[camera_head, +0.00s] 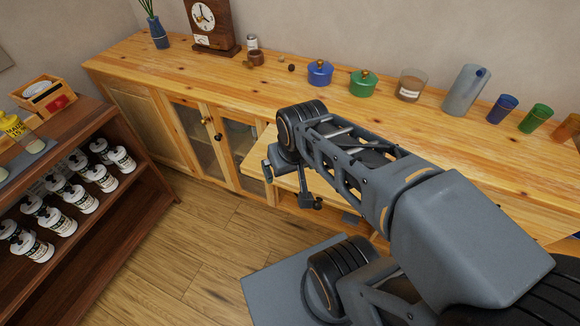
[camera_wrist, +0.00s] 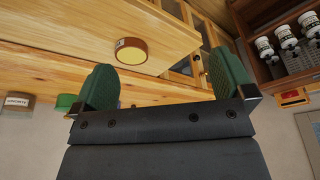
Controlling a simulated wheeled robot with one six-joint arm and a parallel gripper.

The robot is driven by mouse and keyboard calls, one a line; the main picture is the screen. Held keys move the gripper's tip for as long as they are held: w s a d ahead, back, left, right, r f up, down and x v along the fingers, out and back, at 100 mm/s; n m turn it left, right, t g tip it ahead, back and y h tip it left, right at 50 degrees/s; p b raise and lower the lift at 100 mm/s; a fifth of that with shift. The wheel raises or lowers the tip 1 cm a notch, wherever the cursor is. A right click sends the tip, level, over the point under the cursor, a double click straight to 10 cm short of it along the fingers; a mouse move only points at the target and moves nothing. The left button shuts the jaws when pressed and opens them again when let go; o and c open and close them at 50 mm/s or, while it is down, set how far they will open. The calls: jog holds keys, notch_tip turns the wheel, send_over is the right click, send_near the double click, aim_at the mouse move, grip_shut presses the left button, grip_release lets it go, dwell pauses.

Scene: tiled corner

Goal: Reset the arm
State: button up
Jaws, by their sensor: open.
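My gripper (camera_head: 287,182) hangs at the end of my bent arm, in front of the wooden cabinet (camera_head: 150,115). In the wrist view, which looks upside down, its two green-padded fingers (camera_wrist: 163,62) stand wide apart with nothing between them. Beyond the fingers, a round brown container (camera_wrist: 131,52) with a pale label and a yellowish round face is on a light wooden surface (camera_wrist: 60,35). That container cannot be made out near my gripper in the head view, where my arm covers part of the cabinet front.
The counter holds a clock (camera_head: 205,22), a blue pot (camera_head: 320,72), a green pot (camera_head: 362,83), a glass jar (camera_head: 411,86), a grey pitcher (camera_head: 464,90) and coloured cups. A light wooden panel (camera_head: 258,165) juts out by my gripper. A bottle shelf (camera_head: 110,215) stands left; floor between is clear.

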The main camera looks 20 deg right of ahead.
jog(key=shift+s+f+n, duration=0.1)
jog(key=shift+s+n, duration=0.1)
jog(key=shift+n, duration=0.1)
